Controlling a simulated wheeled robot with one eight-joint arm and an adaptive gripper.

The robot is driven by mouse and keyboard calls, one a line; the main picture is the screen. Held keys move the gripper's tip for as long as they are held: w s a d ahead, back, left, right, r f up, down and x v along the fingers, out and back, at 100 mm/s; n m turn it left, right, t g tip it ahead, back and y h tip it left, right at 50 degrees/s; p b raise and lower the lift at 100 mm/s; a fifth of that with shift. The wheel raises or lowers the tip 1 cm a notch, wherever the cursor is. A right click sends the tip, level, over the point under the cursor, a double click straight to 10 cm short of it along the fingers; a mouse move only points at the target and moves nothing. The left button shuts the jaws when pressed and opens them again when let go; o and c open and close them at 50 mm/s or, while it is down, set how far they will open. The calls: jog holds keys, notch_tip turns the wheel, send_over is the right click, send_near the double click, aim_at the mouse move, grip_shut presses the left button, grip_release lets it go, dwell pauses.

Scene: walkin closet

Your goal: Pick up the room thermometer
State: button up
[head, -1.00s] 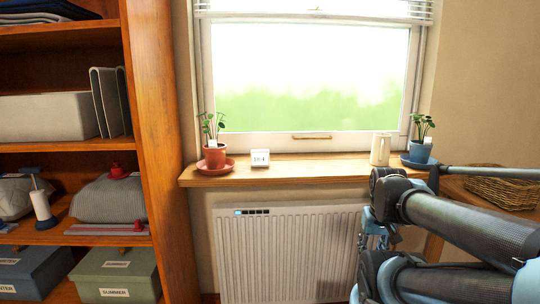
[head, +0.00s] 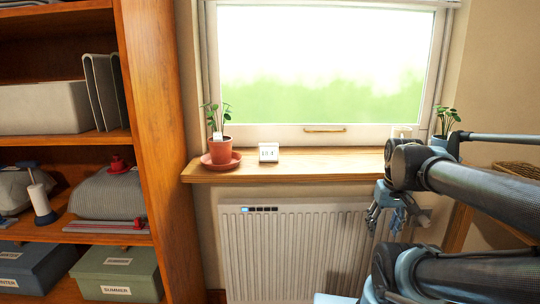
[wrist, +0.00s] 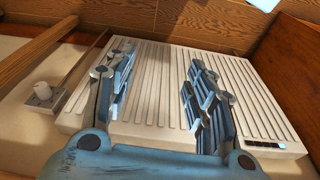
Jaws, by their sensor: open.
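The room thermometer (head: 268,152) is a small white block with a dark reading on its face. It stands upright on the wooden windowsill (head: 310,164), just right of the terracotta pot. My gripper (head: 385,218) is at the right in the head view, below the sill's front edge and in front of the radiator, well apart from the thermometer. In the wrist view my gripper (wrist: 162,90) shows two blue fingers spread wide with nothing between them. The thermometer cannot be made out in the wrist view.
A plant in a terracotta pot (head: 220,150) stands left of the thermometer. A blue pot (head: 441,142) and a cream object (head: 401,131) are at the sill's right, partly behind my arm. The radiator (head: 290,250) is below. A wooden shelf unit (head: 150,110) stands left. The sill's middle is clear.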

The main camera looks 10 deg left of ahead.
jog(key=w+a+r+n, duration=0.3)
jog(key=w+a+r, duration=0.1)
jog(key=r, duration=0.2)
jog(key=w+a+r+n, duration=0.3)
jog(key=w+a+r, duration=0.2)
jog(key=r, duration=0.1)
jog(key=w+a+r+n+g+y, duration=0.1)
jog(key=w+a+r+n, duration=0.2)
jog(key=r, duration=0.4)
jog(key=shift+w+a, duration=0.9)
jog(key=shift+a, duration=0.05)
jog(key=w+a+r+n, duration=0.5)
jog(key=a+r, duration=0.2)
jog(key=a, duration=0.5)
jog(key=n+g, duration=0.1)
jog(key=n, duration=0.4)
send_near(269, 151)
jog(key=f, duration=0.3)
jog(key=w+a+f, duration=0.1)
jog(key=f, duration=0.6)
jog(key=shift+w+a+f, duration=0.2)
jog(key=shift+w+a, duration=0.05)
jog(key=shift+w, duration=0.1)
jog(key=shift+c, duration=0.2)
jog(key=c, duration=1.1)
